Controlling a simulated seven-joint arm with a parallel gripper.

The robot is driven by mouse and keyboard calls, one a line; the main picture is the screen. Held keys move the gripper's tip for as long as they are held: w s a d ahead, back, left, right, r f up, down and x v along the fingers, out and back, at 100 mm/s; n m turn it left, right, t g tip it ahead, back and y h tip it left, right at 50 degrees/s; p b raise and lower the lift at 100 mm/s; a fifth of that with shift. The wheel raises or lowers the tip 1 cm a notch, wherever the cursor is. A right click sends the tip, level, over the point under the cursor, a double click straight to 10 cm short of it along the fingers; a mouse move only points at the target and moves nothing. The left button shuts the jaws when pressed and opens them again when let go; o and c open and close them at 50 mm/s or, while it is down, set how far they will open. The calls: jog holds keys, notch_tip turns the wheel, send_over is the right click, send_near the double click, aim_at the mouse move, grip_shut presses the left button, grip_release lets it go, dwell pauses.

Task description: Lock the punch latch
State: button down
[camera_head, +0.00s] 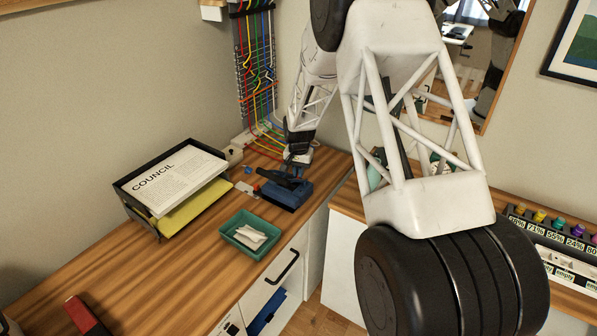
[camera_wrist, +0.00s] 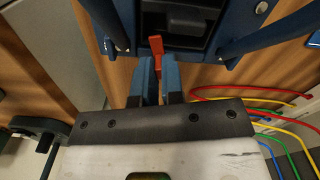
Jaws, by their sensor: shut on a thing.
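The hole punch (camera_head: 287,193) is blue and black and stands on the wooden desk, beside the green tray. In the wrist view its blue and black body (camera_wrist: 190,22) fills the top. A small red latch (camera_wrist: 156,44) sticks out from the punch toward me. My gripper (camera_wrist: 158,68) has its two blue fingers close together with the latch's near end between their tips, shut on it. In the head view my gripper (camera_head: 297,160) is at the far end of the punch, and the latch there is hidden.
A green tray (camera_head: 231,238) with white pieces lies in front of the punch. A black paper tray (camera_head: 126,189) stands left. Coloured cables (camera_head: 266,136) run down the wall behind my gripper. A red and black object (camera_head: 82,312) lies front left. The middle-left desk is clear.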

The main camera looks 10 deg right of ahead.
jog(key=shift+s+m, duration=0.1)
jog(key=shift+m, duration=1.6)
jog(key=c, duration=1.2)
grip_release()
jog(key=shift+c, duration=0.2)
jog(key=shift+r, duration=3.9)
